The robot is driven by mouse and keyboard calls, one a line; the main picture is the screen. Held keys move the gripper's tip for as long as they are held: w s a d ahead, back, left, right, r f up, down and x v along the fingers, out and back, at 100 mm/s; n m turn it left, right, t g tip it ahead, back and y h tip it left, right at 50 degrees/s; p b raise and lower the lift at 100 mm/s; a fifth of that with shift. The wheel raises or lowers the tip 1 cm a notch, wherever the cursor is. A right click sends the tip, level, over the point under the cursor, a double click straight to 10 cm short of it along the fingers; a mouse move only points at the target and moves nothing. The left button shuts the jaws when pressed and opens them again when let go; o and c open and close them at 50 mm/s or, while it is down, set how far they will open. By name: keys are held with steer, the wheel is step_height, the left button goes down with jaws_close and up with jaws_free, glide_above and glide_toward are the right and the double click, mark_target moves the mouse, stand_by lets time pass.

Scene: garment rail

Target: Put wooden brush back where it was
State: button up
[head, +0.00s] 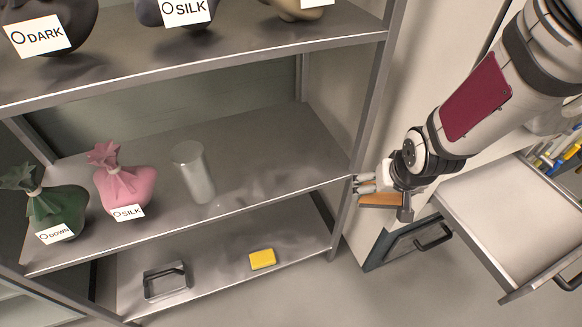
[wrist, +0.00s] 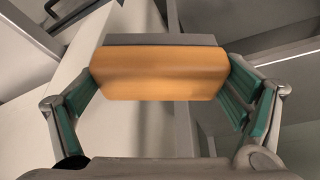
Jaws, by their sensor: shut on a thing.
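The wooden brush is an orange-brown block with a grey edge along its far side. In the wrist view the brush (wrist: 160,74) lies between the two green-padded fingers of my gripper (wrist: 162,85), which is shut on it. In the head view the brush (head: 379,200) shows as a thin brown strip under my gripper (head: 368,187). My gripper is beside the right post of the metal shelf, in front of the pale cabinet side and left of the open drawer (head: 515,215). Part of the brush is hidden by my gripper in the head view.
The middle shelf (head: 255,150) holds a green sack (head: 55,208), a pink sack (head: 128,185) and a clear cylinder (head: 194,172). The lower shelf holds a dark metal frame (head: 166,281) and a yellow block (head: 262,259). The drawer's visible floor is bare. Tools (head: 562,150) lie behind it.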

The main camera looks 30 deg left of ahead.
steer(key=s+a+r+n+g+y+p, duration=0.15)
steer(key=s+a+n+p, duration=0.3)
steer(key=s+a, duration=1.2)
steer(key=shift+n+t, duration=0.25)
steer(key=shift+n, duration=0.1)
steer(key=w+a+b, duration=0.1)
steer(key=w+a, duration=0.1)
steer(key=w, duration=0.3)
steer(key=w+a+b, duration=0.1)
steer(key=w+a, duration=0.2)
steer(key=w, duration=0.2)
steer(key=w+a+f+b, duration=0.1)
steer(key=w+a, duration=0.2)
steer(key=w, duration=0.2)
steer(key=shift+a, duration=0.2)
steer(key=shift+w+a+f, duration=0.1)
steer(key=shift+w+f, duration=0.15)
steer(key=shift+f+b, duration=0.5)
steer(key=shift+f, duration=0.95)
steer(key=shift+f, duration=0.2)
steer(key=o, duration=0.8)
steer(key=shift+o, duration=0.2)
